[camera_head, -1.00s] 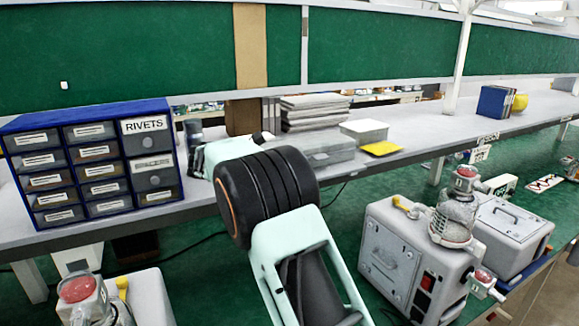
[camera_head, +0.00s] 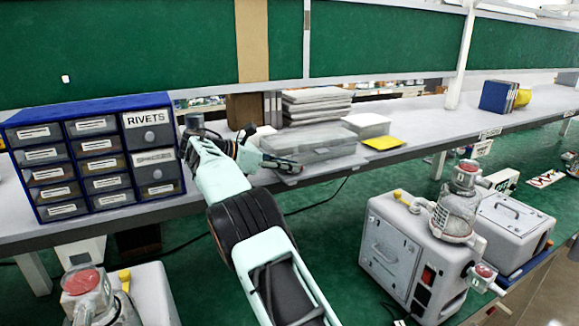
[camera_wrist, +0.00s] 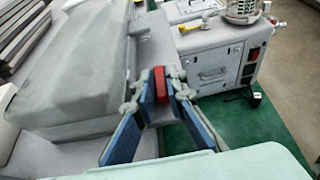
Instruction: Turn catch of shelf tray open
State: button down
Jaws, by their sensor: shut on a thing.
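The shelf tray (camera_head: 325,144) is a translucent grey lidded box near the shelf's front edge. In the wrist view the tray (camera_wrist: 75,75) fills the upper left. Its small red catch (camera_wrist: 159,82) sits between the blue-padded fingertips of my gripper (camera_wrist: 161,92), which is shut on it. The head view shows my gripper (camera_head: 290,166) at the tray's front left. The arm hides part of the shelf there, and the catch is too small to make out clearly in that view.
A blue drawer cabinet (camera_head: 95,160) stands left of my arm. Stacked grey trays (camera_head: 316,105), a smaller clear box (camera_head: 366,126) and a yellow item (camera_head: 384,144) sit around the tray. A grey pump unit (camera_head: 410,255) stands below right.

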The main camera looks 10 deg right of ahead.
dwell(0.7)
jog(key=c, duration=2)
grip_release()
jog(key=shift+r, duration=0.1)
jog(key=shift+o, duration=0.2)
jog(key=shift+s, duration=0.15)
